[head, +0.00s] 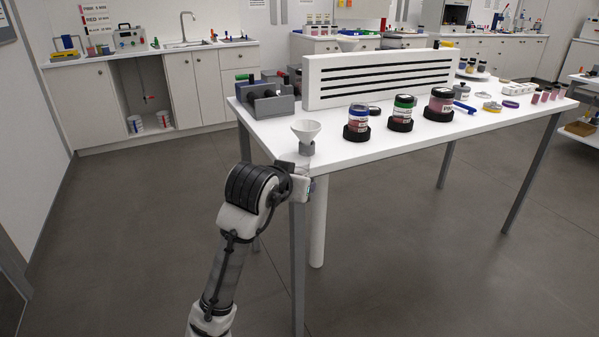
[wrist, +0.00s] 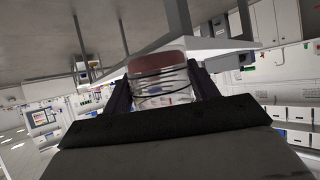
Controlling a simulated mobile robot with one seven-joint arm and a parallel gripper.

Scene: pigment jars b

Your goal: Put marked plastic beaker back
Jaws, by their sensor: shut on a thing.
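My gripper (head: 301,183) is at the near left corner of the white table (head: 352,153), just in front of and below the table edge. In the wrist view its two dark fingers (wrist: 162,88) are closed on the sides of a clear plastic beaker (wrist: 160,86). The beaker has dark lines around it and a reddish-brown far end; I cannot tell if that is contents or a lid. In the head view the beaker is mostly hidden by my wrist.
A white funnel (head: 306,131) on a grey holder stands right by my gripper at the table corner. Several pigment jars (head: 403,108) stand on black bases, before a white slotted panel (head: 380,77). A grey block rack (head: 268,101) is at the left. The floor around is clear.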

